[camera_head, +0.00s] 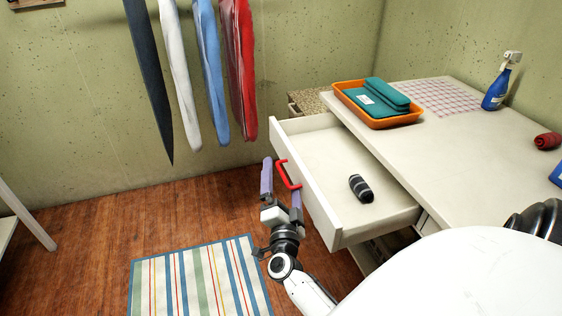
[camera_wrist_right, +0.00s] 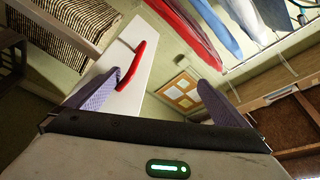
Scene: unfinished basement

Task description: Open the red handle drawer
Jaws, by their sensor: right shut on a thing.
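The white drawer (camera_head: 340,219) with the red handle (camera_head: 288,175) is pulled well out from under the white desk. Its inside shows, with a dark grey striped rolled item (camera_head: 361,188) lying on its floor. In the right wrist view, the red handle (camera_wrist_right: 135,64) lies beside the left finger of my right gripper (camera_wrist_right: 157,82). My left gripper is not in view.
The white desk (camera_head: 450,150) bears an orange tray (camera_head: 410,121) with teal cloths, a blue spray bottle (camera_head: 497,88) and a red roll (camera_head: 547,140). Several cloths hang at the wall. A striped rug (camera_head: 200,280) lies on the wooden floor, which is clear left of the drawer.

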